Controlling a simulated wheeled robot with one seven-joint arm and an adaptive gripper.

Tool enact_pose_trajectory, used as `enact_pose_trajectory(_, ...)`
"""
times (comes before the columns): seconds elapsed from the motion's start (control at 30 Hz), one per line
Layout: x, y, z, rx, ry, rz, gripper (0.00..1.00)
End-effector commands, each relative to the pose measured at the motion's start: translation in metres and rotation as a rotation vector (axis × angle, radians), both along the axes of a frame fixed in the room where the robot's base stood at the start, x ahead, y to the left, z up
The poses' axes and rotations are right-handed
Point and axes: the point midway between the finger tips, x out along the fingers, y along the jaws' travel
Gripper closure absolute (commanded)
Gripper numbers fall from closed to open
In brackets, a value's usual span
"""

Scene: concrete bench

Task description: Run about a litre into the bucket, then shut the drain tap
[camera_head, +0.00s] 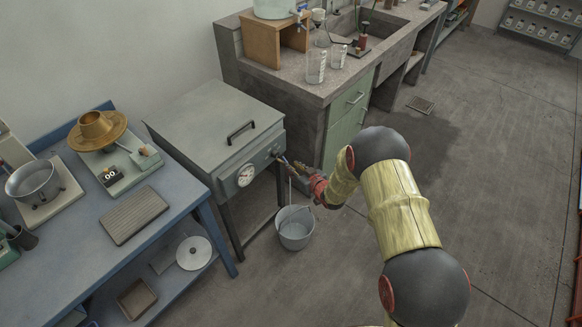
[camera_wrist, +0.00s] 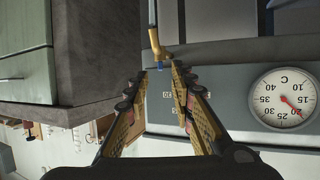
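The grey bucket (camera_head: 296,236) stands on the floor in front of the grey metal bath (camera_head: 210,128). The drain tap (camera_wrist: 155,43) is brass with a small blue part and sticks out of the bath's front. A thin pale line, which looks like running water, goes from its spout towards the bucket. My gripper (camera_wrist: 161,73) is at the tap, fingers apart, with the blue part near the gap between the fingertips. I cannot tell whether they touch it. In the head view my gripper (camera_head: 294,166) is small and partly hidden by my wrist. The bucket's water level is unclear.
A dial thermometer (camera_head: 245,175) is on the bath front, left of the tap. A concrete bench (camera_head: 300,85) with green drawers (camera_head: 345,130) stands close on the right. A blue table (camera_head: 175,205) is on the left. The floor right of the bucket is clear, with a dark patch.

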Motion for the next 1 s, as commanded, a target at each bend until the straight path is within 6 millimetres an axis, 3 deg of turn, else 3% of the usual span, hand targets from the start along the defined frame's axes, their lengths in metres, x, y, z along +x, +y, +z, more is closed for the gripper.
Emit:
enact_pose_trajectory(0.23,0.021,0.014,-0.012,0.000,0.000,0.000,0.76)
enact_pose_trajectory(0.57,0.025,0.016,-0.012,-0.001,0.001,0.000,0.76)
enact_pose_trajectory(1.0,0.025,0.016,-0.012,-0.001,0.001,0.000,1.00)
